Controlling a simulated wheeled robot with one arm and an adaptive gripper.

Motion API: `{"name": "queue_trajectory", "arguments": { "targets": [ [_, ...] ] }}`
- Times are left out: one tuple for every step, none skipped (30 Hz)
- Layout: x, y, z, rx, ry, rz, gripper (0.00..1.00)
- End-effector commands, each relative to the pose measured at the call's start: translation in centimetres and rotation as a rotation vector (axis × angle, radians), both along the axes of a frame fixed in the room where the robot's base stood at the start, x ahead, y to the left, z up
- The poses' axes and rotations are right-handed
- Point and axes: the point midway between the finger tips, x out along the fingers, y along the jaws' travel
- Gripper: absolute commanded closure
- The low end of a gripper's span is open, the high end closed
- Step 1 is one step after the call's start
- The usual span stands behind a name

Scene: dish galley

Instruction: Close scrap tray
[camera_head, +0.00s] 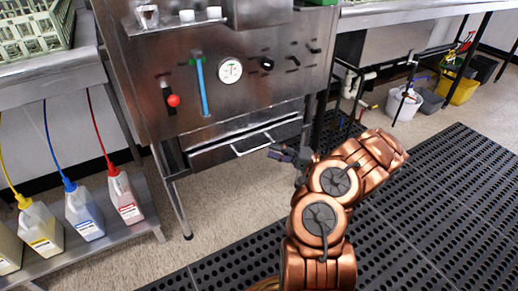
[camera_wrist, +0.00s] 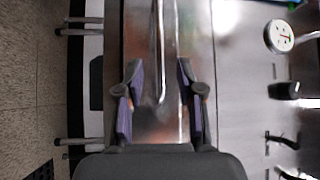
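The scrap tray (camera_head: 215,155) is a metal drawer low in the front of the steel machine, with a bar handle on its face. Its front seems to stand out a little from the machine, with a dark gap at its left. The handle (camera_head: 252,144) also shows in the wrist view (camera_wrist: 158,50), where it runs lengthwise and its near end lies between my fingers in the picture. My gripper (camera_head: 278,152) is just right of the handle in the head view. In the wrist view my gripper (camera_wrist: 158,95) is open, its purple-padded fingers apart. I cannot tell whether it touches the handle.
Chemical jugs (camera_head: 84,212) stand on a low shelf at left. Buckets (camera_head: 403,103) sit at back right. Black perforated mats (camera_head: 450,190) cover the floor at right.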

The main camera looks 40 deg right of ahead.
Motion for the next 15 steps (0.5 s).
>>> {"name": "queue_trajectory", "arguments": {
  "targets": [
    [0.6,0.6,0.0,0.001,-0.003,0.002,0.63],
    [0.9,0.9,0.1,0.0,-0.004,0.003,0.63],
    [1.4,1.2,0.1,-0.002,-0.003,0.004,0.63],
    [1.8,1.5,0.2,-0.002,-0.001,0.003,0.63],
    [2.1,1.8,0.2,-0.002,-0.001,0.002,0.63],
    [2.5,2.2,0.2,-0.001,0.001,0.002,0.63],
    [2.8,2.4,0.2,0.0,0.001,0.003,0.63],
    [3.0,2.7,0.3,0.001,0.0,0.003,0.63],
    [3.4,3.0,0.4,0.002,0.0,0.003,0.63],
    [3.6,3.2,0.5,0.002,0.0,0.004,0.63],
    [3.7,3.4,0.5,0.002,0.0,0.005,0.63],
    [3.9,3.6,0.6,0.001,0.001,0.005,0.63],
    [4.1,3.7,0.6,0.001,0.001,0.005,0.63],
    [4.2,3.7,0.6,0.001,0.001,0.005,0.63],
    [4.3,3.8,0.7,0.001,0.001,0.004,0.63]
  ]
}}
